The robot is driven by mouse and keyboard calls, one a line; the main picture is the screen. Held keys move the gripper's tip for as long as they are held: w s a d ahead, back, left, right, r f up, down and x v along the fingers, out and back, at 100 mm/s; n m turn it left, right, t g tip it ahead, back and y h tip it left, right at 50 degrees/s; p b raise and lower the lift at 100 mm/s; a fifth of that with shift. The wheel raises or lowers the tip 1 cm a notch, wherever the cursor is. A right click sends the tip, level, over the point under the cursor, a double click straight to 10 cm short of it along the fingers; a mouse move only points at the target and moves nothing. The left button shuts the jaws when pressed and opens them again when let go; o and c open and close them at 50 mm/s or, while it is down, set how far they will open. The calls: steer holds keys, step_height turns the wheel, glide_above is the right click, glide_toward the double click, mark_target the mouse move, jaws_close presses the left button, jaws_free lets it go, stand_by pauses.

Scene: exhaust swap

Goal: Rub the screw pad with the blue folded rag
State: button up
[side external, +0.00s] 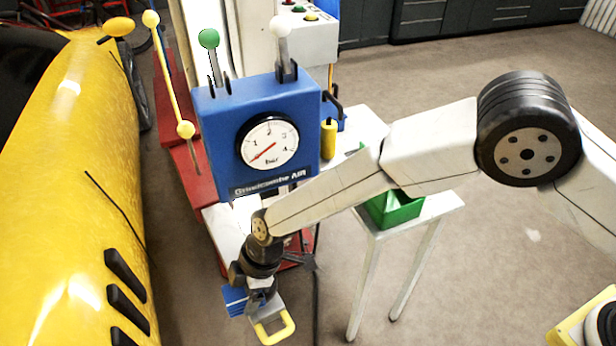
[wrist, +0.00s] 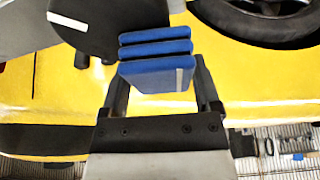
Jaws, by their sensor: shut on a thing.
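The blue folded rag (wrist: 155,75) shows in the wrist view as stacked blue layers with a pale stripe. My gripper (wrist: 160,70) is shut on it, with one dark finger on each side. In the side external view the rag (side external: 234,299) shows as a small blue striped patch at the left of my gripper (side external: 252,291), low beside the yellow car. I cannot make out the screw pad for certain in either view. A dark rounded part (wrist: 85,25) with a light strip lies just left of the rag in the wrist view; whether they touch is unclear.
The yellow car body (side external: 75,190) fills the left. A blue gauge box (side external: 225,110) stands behind my forearm. A grey plate with a yellow handle (side external: 288,328) is beside my gripper. A green bin (side external: 395,211) sits on a white table (side external: 440,206).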

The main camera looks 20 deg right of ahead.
steer(key=shift+d+r, duration=0.1)
steer(key=shift+r, duration=4)
